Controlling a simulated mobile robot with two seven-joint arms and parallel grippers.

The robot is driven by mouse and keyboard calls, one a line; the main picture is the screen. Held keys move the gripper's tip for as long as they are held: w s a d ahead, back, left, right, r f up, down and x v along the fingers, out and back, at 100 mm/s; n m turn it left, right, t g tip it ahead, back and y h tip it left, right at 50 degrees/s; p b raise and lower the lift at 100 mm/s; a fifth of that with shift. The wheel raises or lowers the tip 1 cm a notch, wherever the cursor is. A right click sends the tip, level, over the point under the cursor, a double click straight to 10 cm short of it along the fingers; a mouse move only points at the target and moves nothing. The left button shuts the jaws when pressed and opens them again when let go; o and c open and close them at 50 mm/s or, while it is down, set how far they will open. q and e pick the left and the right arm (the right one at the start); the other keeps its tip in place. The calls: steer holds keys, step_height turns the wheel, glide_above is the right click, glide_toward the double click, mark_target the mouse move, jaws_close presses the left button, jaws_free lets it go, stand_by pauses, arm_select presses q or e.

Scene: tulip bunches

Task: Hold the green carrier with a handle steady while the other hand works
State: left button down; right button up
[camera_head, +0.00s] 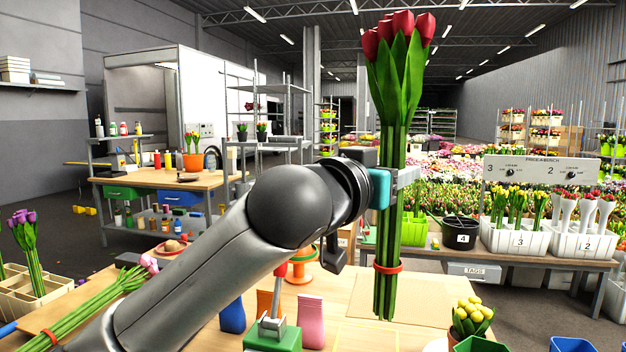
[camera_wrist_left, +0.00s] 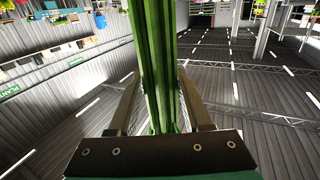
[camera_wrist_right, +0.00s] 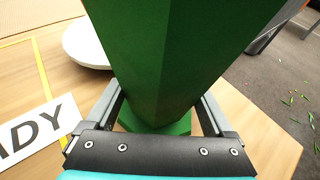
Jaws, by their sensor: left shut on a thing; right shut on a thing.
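My left gripper (camera_head: 393,181) is shut around the stems of a red tulip bunch (camera_head: 398,85), held upright above the table. A red band (camera_head: 388,268) circles the lower stems. In the left wrist view the green stems (camera_wrist_left: 158,70) pass between the fingers (camera_wrist_left: 157,112). In the right wrist view my right gripper (camera_wrist_right: 160,115) is shut on a tall green body, taken as the green carrier (camera_wrist_right: 175,50), with a wider foot at the table. Its handle is not clear there. The right gripper is not visible in the head view.
The wooden table (camera_head: 350,335) holds a green-based tool with a metal post (camera_head: 272,335), blue and pink packets (camera_head: 311,320) and a pot of yellow tulips (camera_head: 470,318). A pink tulip bunch (camera_head: 100,305) lies at left. A white disc (camera_wrist_right: 85,42) and lettered card (camera_wrist_right: 35,135) are near the right gripper.

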arm_select(q)
steer(key=s+d+h, duration=0.1)
steer(key=s+d, duration=0.1)
steer(key=d, duration=0.5)
steer(key=s+d+m+g+h, duration=0.1)
steer(key=s+d, duration=0.1)
steer(key=d, duration=0.6)
steer(key=shift+s+d+m+g, duration=0.2)
steer(key=shift+s+m+g, duration=0.05)
steer(key=shift+m+g, duration=0.05)
steer(key=shift+r, duration=0.1)
step_height(320, 180, down, 22)
steer(key=shift+r, duration=0.25)
stand_by(0.4)
steer(key=shift+f, duration=0.3)
stand_by(0.3)
steer(key=shift+f, duration=0.25)
jaws_free()
steer(key=shift+a+f, duration=0.1)
steer(key=shift+f, duration=0.05)
stand_by(0.6)
steer(key=shift+s, duration=0.1)
